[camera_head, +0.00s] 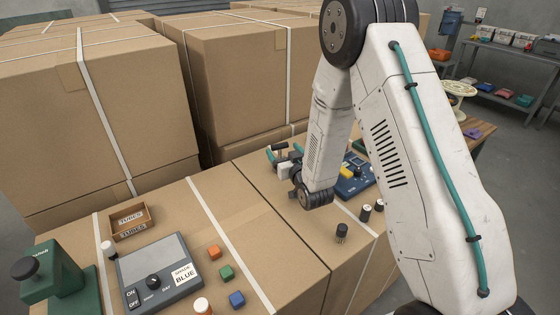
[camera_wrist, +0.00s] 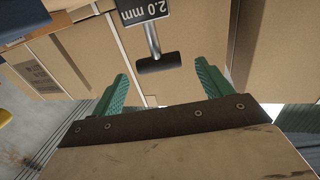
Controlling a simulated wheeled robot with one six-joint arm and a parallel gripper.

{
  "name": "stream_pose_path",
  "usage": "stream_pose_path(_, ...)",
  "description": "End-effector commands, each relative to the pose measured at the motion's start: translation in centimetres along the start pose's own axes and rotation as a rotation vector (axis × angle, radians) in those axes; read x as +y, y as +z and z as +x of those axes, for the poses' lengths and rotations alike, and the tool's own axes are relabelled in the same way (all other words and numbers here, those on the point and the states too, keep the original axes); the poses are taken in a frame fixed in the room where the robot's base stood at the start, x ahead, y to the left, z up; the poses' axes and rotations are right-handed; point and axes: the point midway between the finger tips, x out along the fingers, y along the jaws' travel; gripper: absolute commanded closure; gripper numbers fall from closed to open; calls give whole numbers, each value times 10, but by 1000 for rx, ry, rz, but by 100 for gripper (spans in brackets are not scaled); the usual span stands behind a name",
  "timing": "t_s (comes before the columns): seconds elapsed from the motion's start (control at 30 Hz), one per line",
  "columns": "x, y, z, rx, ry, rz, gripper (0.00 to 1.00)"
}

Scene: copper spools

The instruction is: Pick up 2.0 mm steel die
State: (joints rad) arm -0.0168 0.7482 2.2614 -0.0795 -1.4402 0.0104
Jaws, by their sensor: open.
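The 2.0 mm steel die (camera_wrist: 152,40) shows in the wrist view as a dark label plate reading "2.0 mm" upside down, a steel stem and a black crossbar. The plate is cut by the top edge of the view. My gripper (camera_wrist: 161,72) is open, with one green finger on each side of the die's crossbar. The crossbar lies between the fingertips in the picture, with visible space on both sides; I cannot tell the gap in depth. In the head view my gripper (camera_head: 283,158) is small at the far edge of the boxes, and the die cannot be made out surely.
A blue device (camera_head: 352,186) stands just right of my gripper. Several small dark cylinders, including one (camera_head: 342,233), stand nearer. Left are a grey switch panel (camera_head: 160,270), a tray marked "TUBES" (camera_head: 131,222) and coloured cubes. Tall strapped cartons (camera_head: 235,85) rise behind.

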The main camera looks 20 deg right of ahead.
Motion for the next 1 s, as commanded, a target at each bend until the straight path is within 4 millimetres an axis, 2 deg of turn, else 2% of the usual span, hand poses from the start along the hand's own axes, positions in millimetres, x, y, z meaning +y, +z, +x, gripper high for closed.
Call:
stream_pose_path(0.23,0,-4,36,0,0,-1,22)
stream_pose_path(0.53,0,-4,42,-1,0,0,22)
stream_pose_path(0.57,0,-4,42,-1,0,0,25)
stream_pose_path(0.83,0,-4,42,-1,0,0,100)
stream_pose_path(1.0,0,-5,42,1,0,0,100)
